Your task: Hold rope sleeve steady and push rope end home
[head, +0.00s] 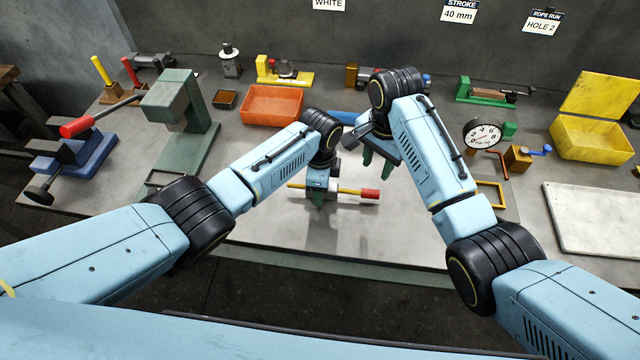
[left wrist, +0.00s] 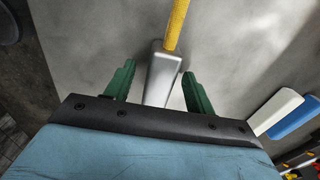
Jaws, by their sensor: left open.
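A pale grey rope sleeve (left wrist: 163,75) lies on the bench between the fingers of my left gripper (left wrist: 159,70), with a gap showing on each side. The yellow rope (left wrist: 176,22) runs out of its far end. In the head view my left gripper (head: 317,197) is low over the sleeve and hides part of it. The yellow rope (head: 349,190) shows on the right, ending in a red piece (head: 370,194). My right gripper (head: 378,162) hangs above and behind the red piece, with its green fingers apart and nothing between them.
An orange tray (head: 272,105) and a green press (head: 178,125) stand to the left.

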